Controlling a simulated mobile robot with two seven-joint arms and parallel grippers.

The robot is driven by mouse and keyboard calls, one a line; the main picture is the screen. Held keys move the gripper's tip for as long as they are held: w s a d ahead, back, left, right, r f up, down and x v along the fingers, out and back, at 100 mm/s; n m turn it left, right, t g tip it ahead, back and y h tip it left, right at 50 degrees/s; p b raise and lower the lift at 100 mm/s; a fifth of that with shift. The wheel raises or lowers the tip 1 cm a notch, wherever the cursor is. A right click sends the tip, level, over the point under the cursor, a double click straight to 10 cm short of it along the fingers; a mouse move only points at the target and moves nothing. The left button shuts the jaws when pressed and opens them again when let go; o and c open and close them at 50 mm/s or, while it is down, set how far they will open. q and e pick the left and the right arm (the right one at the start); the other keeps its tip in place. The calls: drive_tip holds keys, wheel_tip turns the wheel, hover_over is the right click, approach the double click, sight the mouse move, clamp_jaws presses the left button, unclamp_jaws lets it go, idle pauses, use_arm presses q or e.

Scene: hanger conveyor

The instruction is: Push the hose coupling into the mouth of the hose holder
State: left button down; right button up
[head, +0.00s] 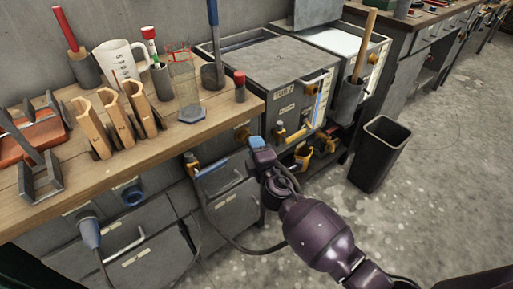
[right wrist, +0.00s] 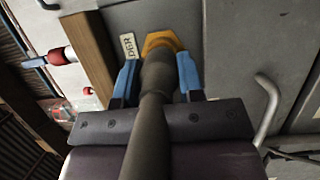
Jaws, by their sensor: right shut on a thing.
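My right gripper (head: 258,150) is in front of the cabinet, just below the table edge. In the right wrist view its blue fingers (right wrist: 158,85) are shut on both sides of the dark hose coupling (right wrist: 157,70). The coupling points away from the wrist at an orange hexagonal hose holder (right wrist: 162,42) on the grey cabinet face. The coupling's tip overlaps the holder in this view; I cannot tell whether it is inside the mouth. My left gripper is out of view.
The wooden tabletop (head: 160,160) overhangs close to the gripper. A label (right wrist: 129,45) is beside the holder. A loose dark hose (head: 235,246) hangs below. A black bin (head: 378,155) stands at right.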

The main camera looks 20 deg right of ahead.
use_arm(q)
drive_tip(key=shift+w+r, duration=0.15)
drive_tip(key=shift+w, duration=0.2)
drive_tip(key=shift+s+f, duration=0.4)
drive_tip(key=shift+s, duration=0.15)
use_arm(e)
drive_tip(key=shift+w+a, duration=0.2)
drive_tip(key=shift+w, duration=0.35)
drive_tip(key=o, duration=0.7)
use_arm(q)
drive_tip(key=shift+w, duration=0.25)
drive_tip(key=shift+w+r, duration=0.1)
use_arm(e)
drive_tip(key=o, duration=0.5)
drive_tip(key=shift+o, duration=0.2)
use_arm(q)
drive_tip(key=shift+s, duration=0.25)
